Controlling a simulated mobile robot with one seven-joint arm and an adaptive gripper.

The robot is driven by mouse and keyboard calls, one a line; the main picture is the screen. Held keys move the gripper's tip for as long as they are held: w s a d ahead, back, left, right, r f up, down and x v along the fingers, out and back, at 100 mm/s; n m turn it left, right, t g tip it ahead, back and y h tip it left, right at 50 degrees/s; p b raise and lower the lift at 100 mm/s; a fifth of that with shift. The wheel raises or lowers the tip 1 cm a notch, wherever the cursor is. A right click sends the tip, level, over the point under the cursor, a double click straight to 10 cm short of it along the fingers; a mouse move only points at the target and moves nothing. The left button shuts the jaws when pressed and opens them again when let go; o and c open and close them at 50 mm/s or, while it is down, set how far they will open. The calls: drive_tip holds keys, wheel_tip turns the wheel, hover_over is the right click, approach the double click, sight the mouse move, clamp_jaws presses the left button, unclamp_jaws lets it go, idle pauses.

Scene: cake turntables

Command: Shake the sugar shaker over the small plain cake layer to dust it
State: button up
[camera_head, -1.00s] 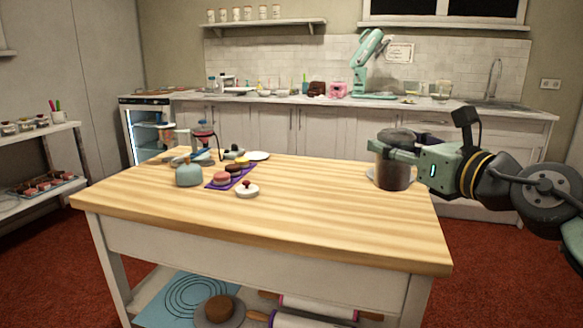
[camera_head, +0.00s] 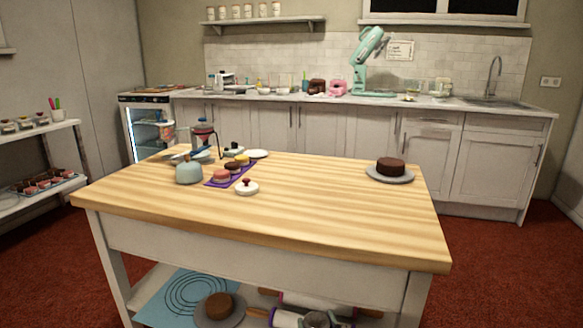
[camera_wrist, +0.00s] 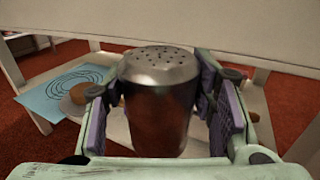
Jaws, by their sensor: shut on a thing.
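My gripper (camera_wrist: 160,108) is shut on the metal sugar shaker (camera_wrist: 160,100) in the wrist view, with a finger on each side. The shaker looks upright, its perforated lid on top. A grey round top (camera_head: 316,320) at the bottom edge of the head view appears to be the shaker, in front of the lower shelf. The small plain brown cake layer (camera_head: 220,304) sits on a grey stand (camera_head: 205,322) on that shelf.
The wooden tabletop (camera_head: 300,215) overhangs the lower shelf. A blue mat (camera_head: 175,300) lies left of the cake; rolling pins (camera_head: 285,319) lie to its right. A chocolate cake (camera_head: 390,166) stands on a plate on the table. A table leg (camera_head: 112,270) borders the shelf's left side.

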drive_tip(key=a+f+m+h, duration=0.1)
drive_tip(key=a+f, duration=0.2)
drive_tip(key=f, duration=0.9)
drive_tip(key=w+a+f+h, duration=0.1)
drive_tip(key=a+f, duration=0.2)
drive_tip(key=f, duration=1)
drive_tip(key=shift+m+h, duration=0.4)
drive_tip(key=shift+w, duration=0.15)
drive_tip(key=shift+r, duration=0.2)
